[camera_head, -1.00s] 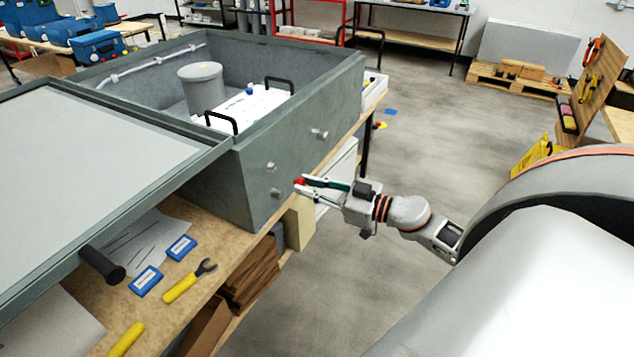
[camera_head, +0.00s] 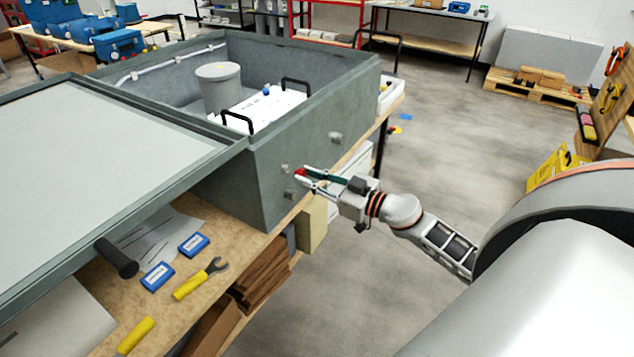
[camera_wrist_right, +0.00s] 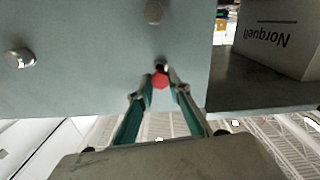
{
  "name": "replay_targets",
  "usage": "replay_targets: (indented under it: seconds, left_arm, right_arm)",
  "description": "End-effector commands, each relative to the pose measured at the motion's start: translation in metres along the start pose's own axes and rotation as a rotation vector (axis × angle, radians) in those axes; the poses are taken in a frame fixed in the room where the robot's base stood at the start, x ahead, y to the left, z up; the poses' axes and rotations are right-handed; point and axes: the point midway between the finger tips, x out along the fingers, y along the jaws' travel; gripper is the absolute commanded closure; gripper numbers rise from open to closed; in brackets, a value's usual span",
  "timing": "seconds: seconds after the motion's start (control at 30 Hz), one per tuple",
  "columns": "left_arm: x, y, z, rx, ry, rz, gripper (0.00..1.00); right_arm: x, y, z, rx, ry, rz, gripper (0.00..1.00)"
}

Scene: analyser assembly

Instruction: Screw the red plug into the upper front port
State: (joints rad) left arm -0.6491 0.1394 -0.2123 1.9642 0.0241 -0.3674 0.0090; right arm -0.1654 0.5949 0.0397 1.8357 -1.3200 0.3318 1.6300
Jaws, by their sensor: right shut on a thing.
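The red plug (camera_head: 301,172) is held at the tips of my right gripper (camera_head: 306,175), outside the grey-green analyser housing (camera_head: 310,150). In the right wrist view the red plug (camera_wrist_right: 160,81) sits between the two fingertips, shut on it. The upper front port (camera_head: 285,168) is a small metal fitting on the housing's side; in the wrist view it shows partly behind the plug (camera_wrist_right: 161,65). The plug looks lined up with it; I cannot tell whether they touch. The lower front port (camera_head: 290,194) is below it. My left gripper is not in view.
Another metal fitting (camera_head: 336,137) is farther right on the same wall. The housing's lid (camera_head: 100,155) lies to the left. A yellow wrench (camera_head: 200,280) and blue boxes (camera_head: 157,277) lie on the wooden bench (camera_head: 235,245).

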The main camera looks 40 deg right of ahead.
Motion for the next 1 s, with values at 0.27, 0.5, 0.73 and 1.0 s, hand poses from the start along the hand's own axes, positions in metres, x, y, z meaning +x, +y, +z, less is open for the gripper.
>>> replay_targets:
  seconds: [0.27, 0.5, 0.73, 1.0]
  left_arm:
    - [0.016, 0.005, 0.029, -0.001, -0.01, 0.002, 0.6]
    - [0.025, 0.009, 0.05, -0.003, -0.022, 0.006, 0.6]
    - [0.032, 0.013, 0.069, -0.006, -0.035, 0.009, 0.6]
    - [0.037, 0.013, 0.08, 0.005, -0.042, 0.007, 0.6]
  right_arm:
    - [0.001, -0.001, 0.006, -0.163, -0.002, -0.002, 1.0]
    - [0.002, -0.001, 0.006, -0.304, -0.002, -0.002, 1.0]
    - [0.004, -0.001, 0.007, -0.461, -0.004, -0.003, 1.0]
    - [0.006, -0.001, 0.005, -0.743, -0.002, -0.004, 1.0]
